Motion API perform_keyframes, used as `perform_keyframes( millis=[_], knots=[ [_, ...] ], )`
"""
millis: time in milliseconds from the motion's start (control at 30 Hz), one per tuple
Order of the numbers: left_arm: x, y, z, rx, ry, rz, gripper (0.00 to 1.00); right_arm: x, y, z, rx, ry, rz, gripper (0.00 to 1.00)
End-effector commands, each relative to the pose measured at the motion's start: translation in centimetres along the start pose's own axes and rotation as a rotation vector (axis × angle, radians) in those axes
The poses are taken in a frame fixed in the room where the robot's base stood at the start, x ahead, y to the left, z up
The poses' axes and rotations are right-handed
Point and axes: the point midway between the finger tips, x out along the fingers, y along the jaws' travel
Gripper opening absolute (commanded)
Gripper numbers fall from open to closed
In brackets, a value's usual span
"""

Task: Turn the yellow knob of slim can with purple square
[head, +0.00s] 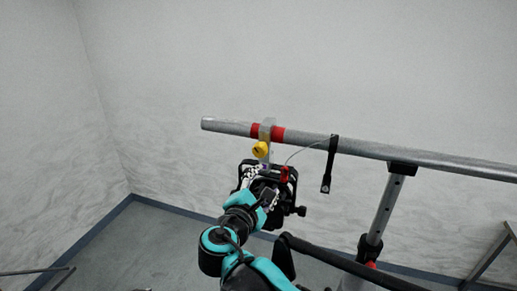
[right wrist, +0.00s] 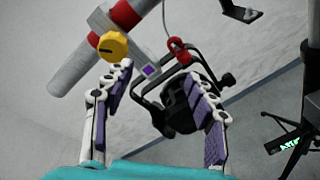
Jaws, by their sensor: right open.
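The yellow knob (head: 260,149) sits on the clamp (head: 267,130) that hangs from the metal pipe, between red bands. In the right wrist view the yellow knob (right wrist: 112,47) is at the upper left, apart from my fingers. A purple square (right wrist: 149,71) marks the clamp's lower part. The slim black can (right wrist: 180,105) hangs below it, seen between and behind my fingers. My right gripper (right wrist: 158,76) is open, its purple-padded fingers spread, with nothing held. In the head view my right gripper (head: 264,184) is just below the knob and hides much of the can. My left gripper is out of view.
The metal pipe (head: 370,150) runs across at the right on a stand (head: 385,210). Plain walls lie behind. A dark frame (head: 493,250) stands far right.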

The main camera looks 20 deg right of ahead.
Motion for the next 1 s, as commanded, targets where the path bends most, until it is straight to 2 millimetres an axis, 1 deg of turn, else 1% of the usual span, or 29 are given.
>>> perform_keyframes(
  millis=[33,100,200,267,367,700,833,1000],
  knots=[
    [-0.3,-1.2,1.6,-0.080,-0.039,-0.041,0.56,-0.4,1.9,-0.2,-0.055,-0.021,0.043,0.56],
    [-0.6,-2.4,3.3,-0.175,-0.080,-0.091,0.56,-0.8,3.7,-0.2,-0.118,-0.051,0.089,0.56],
    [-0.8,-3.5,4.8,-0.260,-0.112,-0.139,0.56,-1.2,5.2,-0.2,-0.172,-0.080,0.130,0.56],
    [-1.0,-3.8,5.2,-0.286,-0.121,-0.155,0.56,-1.2,5.7,-0.3,-0.187,-0.089,0.141,0.56],
    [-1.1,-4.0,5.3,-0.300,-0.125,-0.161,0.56,-0.5,6.0,-0.1,-0.194,-0.095,0.145,0.56],
    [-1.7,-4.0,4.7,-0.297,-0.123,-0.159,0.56,4.8,6.8,0.3,-0.191,-0.094,0.142,0.56],
    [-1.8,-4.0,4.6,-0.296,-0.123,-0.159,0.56,6.0,6.9,0.4,-0.191,-0.093,0.143,0.56],
    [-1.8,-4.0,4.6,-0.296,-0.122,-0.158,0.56,6.3,6.9,0.3,-0.190,-0.091,0.145,0.56]
  ],
)
